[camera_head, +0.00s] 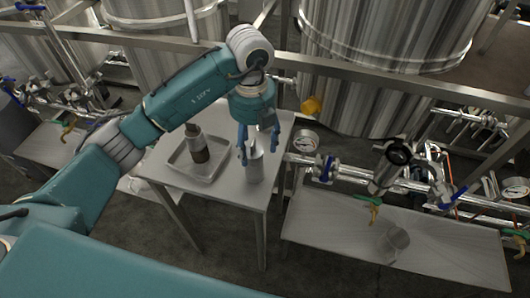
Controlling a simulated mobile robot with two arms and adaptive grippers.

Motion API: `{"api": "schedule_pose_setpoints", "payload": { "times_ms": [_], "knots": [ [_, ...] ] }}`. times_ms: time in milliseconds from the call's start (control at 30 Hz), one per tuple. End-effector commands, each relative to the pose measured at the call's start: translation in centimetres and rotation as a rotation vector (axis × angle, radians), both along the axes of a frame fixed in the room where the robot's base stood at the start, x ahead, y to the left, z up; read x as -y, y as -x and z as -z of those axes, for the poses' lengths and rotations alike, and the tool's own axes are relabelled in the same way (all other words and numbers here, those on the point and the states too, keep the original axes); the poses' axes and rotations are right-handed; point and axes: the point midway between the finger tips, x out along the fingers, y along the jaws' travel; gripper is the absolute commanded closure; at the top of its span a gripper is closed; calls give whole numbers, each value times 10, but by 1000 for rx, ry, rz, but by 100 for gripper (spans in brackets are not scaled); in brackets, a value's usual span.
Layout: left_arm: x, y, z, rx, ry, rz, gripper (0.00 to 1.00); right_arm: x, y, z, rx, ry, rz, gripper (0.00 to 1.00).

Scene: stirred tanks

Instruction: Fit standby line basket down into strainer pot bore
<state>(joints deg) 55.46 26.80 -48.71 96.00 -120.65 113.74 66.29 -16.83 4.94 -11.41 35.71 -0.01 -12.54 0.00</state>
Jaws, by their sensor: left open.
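A silver cylinder (255,172), which looks like the standby basket, stands upright on the small steel table (228,197). My left gripper (258,152) points down over it, open, with its blue fingers on either side of the cylinder's upper part. I cannot tell whether they touch it. The strainer pot (385,176) stands tilted-looking in the pipework at the right, with a dark round bore (398,153) at its top. The inside of the bore is too dark to make out. My right gripper is not in view.
A shallow tray (179,165) on the table holds a dark-banded cylinder (198,150). A steel rail (400,80) crosses behind.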

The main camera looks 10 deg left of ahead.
Motion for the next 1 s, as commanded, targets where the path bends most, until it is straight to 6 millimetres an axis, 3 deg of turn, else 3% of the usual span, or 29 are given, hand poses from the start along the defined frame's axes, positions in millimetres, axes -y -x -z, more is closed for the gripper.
{"api": "schedule_pose_setpoints", "payload": {
  "times_ms": [267, 467, 767, 1000],
  "knots": [
    [-1, 2, 30, -6, -2, 0, 37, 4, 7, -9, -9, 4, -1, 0],
    [0, 0, 53, -2, 1, 0, 37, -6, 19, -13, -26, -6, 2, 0],
    [-4, -3, 86, -6, -2, -2, 37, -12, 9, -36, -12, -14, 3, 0],
    [-4, -4, 108, -1, 0, 1, 37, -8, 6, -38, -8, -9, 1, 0]
  ]
}}
